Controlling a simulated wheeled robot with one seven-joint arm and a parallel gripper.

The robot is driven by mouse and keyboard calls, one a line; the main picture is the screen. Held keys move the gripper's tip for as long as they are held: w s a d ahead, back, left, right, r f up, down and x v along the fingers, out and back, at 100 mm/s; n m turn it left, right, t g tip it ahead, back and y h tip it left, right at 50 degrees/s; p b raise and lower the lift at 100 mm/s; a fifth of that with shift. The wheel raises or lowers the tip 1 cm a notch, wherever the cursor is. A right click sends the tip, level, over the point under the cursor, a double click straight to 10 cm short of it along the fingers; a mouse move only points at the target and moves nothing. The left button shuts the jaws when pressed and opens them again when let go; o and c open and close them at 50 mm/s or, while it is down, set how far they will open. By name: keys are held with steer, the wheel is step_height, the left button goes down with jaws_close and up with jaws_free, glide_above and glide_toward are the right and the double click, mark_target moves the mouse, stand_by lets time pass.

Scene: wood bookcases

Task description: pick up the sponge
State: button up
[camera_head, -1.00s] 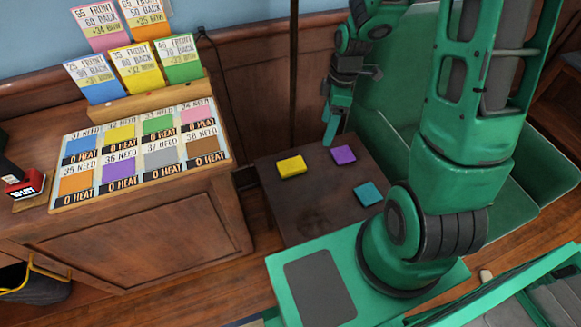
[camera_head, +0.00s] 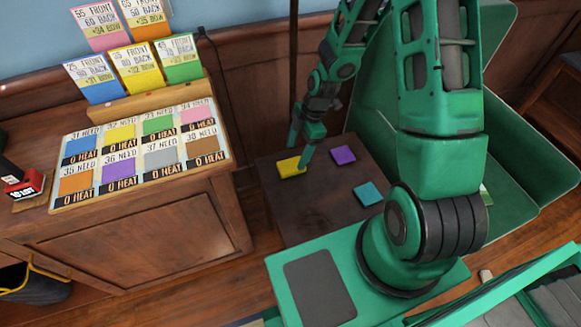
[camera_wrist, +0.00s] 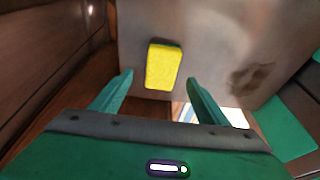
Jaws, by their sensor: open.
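A yellow sponge-like block (camera_head: 289,167) lies flat on the small dark table (camera_head: 300,205), near its far left side. A purple block (camera_head: 343,155) and a teal block (camera_head: 368,194) lie on the same table; which is called the sponge is not labelled.
A wooden counter (camera_head: 130,240) with a board of coloured cards (camera_head: 140,155) stands left of the table. A green seat (camera_head: 500,195) is at the right. A wood-panelled wall (camera_head: 255,75) rises behind. The table's middle and near part are clear.

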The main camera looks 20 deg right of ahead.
mark_target(292, 164)
steer(key=shift+x, duration=2.55)
steer(key=shift+s+f, duration=0.15)
steer(key=shift+f, duration=0.1)
steer(key=c, duration=1.2)
steer(key=shift+r, duration=0.15)
steer(key=shift+r, duration=0.6)
steer(key=r, duration=0.2)
steer(key=a+r, duration=0.1)
steer(key=shift+s+r, duration=0.2)
steer(key=shift+r, duration=0.2)
steer(key=s+a+r, duration=0.2)
steer(key=a, duration=0.1)
steer(key=s+a+r, duration=0.2)
steer(key=a, duration=0.1)
steer(key=s+a+r, duration=0.1)
steer(key=a+r, duration=0.1)
steer(key=a, duration=0.1)
steer(key=shift+s+r, duration=0.1)
steer(key=shift+s, duration=0.3)
